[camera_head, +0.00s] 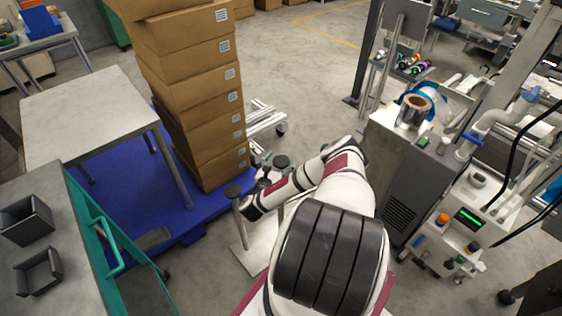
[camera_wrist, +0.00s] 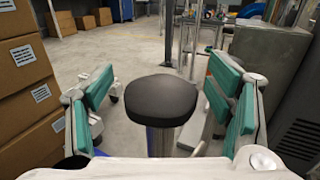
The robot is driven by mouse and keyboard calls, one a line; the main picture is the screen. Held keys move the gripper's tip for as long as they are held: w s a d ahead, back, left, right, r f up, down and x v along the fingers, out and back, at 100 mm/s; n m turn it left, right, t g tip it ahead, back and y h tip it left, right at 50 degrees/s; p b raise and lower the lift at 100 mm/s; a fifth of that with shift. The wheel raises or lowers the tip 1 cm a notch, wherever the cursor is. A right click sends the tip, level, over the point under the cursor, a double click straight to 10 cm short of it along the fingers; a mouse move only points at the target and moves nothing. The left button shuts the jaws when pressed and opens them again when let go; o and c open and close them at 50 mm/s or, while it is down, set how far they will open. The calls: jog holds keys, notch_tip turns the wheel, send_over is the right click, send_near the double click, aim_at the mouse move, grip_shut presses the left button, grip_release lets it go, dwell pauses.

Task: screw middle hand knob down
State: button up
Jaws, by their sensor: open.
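A dark round hand knob (camera_wrist: 160,98) on a metal post fills the middle of the wrist view. My gripper (camera_wrist: 162,80) is open, with its teal pads on either side of the knob and visible gaps between pads and knob. In the head view, one black knob (camera_head: 233,190) tops a post at the left of my gripper (camera_head: 264,177), and another dark knob (camera_head: 281,162) shows just beyond it. My arm and gripper hide much of the area between these two, so the gripped-around knob is not clear there. A pale base plate (camera_head: 250,258) lies below.
A tall stack of cardboard boxes (camera_head: 200,95) stands close behind and left of my gripper, on a blue platform (camera_head: 105,205). A grey machine cabinet (camera_head: 400,180) stands to the right. A grey table (camera_head: 90,110) is at the left. Open floor (camera_head: 300,75) lies beyond.

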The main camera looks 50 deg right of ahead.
aim_at(281, 161)
notch_tip(281, 161, up, 9)
dwell(0.3)
